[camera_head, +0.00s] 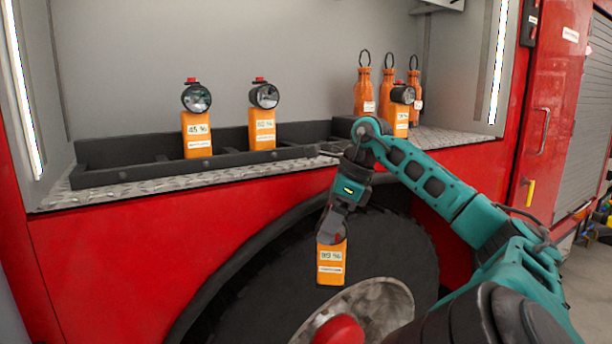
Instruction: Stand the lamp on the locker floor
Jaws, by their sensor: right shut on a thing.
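My right gripper (336,218) is shut on an orange lamp (331,268) with a label that seems to read 99 %. It holds the lamp upright in front of the black wheel, below the locker floor and clear of it. The lamp's head is mostly hidden by the gripper. The locker floor (105,181) is grey tread plate in the open bay of the red truck. My left gripper is not in view.
A black divided rack (98,152) on the locker floor holds two orange lamps, (197,135) and (262,125). A third lamp (401,118) stands at the right, before several orange bottle-shaped things with loops (362,92). Bare floor shows at the right (450,138).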

